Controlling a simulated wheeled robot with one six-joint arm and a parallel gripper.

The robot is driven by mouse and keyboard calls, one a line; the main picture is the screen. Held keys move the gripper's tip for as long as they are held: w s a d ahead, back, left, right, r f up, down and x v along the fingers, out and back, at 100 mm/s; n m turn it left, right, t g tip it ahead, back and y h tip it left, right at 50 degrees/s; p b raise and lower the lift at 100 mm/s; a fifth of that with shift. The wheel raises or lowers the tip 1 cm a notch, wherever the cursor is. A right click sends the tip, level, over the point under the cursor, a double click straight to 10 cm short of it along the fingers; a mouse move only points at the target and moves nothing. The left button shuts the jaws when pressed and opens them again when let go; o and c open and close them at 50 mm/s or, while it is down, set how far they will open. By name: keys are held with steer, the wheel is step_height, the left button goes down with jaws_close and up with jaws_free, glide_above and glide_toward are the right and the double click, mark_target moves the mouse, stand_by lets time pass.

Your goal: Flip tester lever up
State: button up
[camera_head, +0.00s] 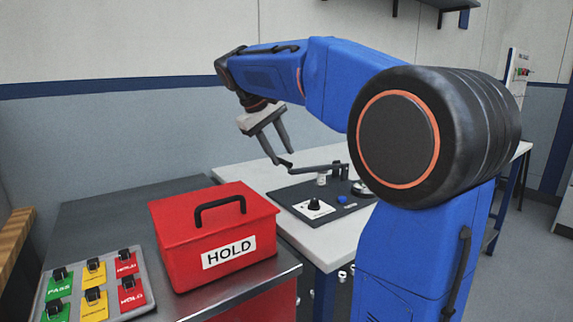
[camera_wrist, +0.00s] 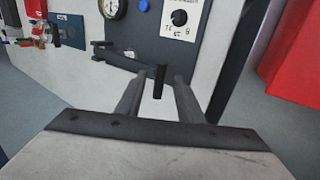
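The tester (camera_head: 290,196) is a dark panel on a white bench; its panel (camera_wrist: 155,50) also shows in the wrist view. Its lever (camera_head: 318,168) is a dark bar lying nearly level above the panel. In the wrist view, the lever arm (camera_wrist: 128,62) runs from the upper left to a short dark handle (camera_wrist: 159,82). My gripper (camera_head: 282,159) is at the lever's free end. In the wrist view, its fingers (camera_wrist: 161,84) stand apart on either side of the handle, with visible gaps. Whether a finger touches the lever is unclear.
The panel carries a black knob (camera_head: 314,205), a blue button (camera_head: 342,199) and a round gauge (camera_wrist: 112,8). A red HOLD box (camera_head: 205,245) stands in front on a dark table, beside a tray of coloured tags (camera_head: 140,275). The white bench edge (camera_head: 325,262) is clear.

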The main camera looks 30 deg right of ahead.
mark_target(287, 163)
steer(key=shift+x, duration=2.45)
steer(key=shift+c, duration=0.6)
